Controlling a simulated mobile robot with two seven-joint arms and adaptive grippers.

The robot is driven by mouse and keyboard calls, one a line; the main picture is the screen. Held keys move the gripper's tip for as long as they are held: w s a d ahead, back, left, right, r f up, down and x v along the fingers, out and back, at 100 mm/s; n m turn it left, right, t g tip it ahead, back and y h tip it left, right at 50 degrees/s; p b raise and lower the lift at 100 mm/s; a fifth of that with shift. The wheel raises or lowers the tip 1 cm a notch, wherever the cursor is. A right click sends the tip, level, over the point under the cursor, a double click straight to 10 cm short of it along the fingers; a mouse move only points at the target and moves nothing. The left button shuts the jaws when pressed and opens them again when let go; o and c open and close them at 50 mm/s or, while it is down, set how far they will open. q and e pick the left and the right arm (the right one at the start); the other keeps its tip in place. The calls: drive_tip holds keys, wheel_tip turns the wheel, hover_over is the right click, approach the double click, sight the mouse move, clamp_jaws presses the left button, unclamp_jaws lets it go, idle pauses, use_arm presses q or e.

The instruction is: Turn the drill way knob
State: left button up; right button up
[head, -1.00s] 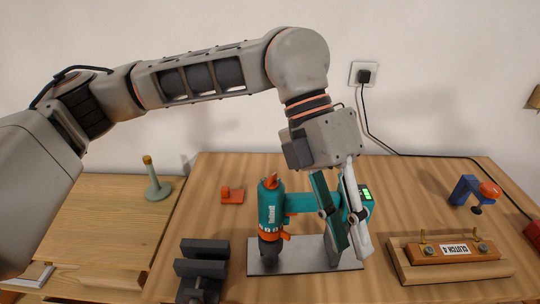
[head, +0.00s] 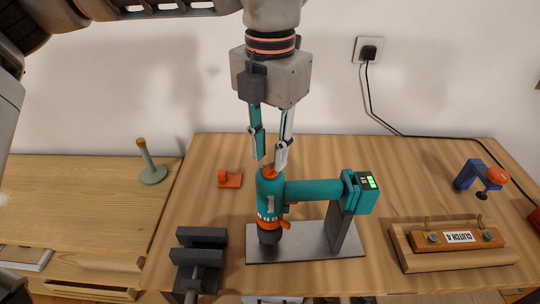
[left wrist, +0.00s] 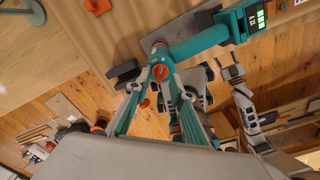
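The teal and orange drill (head: 318,189) is held on a grey stand (head: 340,232) with a flat base plate, chuck pointing down. Its orange knob (head: 269,172) is on top of the drill head; it also shows in the left wrist view (left wrist: 160,72). My left gripper (head: 271,160) points down just above the knob. Its two fingertips are apart, with the knob between or just beyond them in the left wrist view; contact cannot be made out. A grey arm with small prongs (left wrist: 229,73), seemingly my right one, shows small below the table edge in that view.
A dark vise-like block (head: 201,255) stands left of the stand. A small orange piece (head: 230,180) lies behind it. A wooden block labelled CLUTCH (head: 455,240) and a blue clamp-like piece (head: 473,175) are at right. A green peg stand (head: 151,172) is at far left.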

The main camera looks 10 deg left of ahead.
use_arm(q)
drive_tip(key=shift+f, duration=0.95)
drive_tip(key=shift+c, duration=0.4)
clamp_jaws()
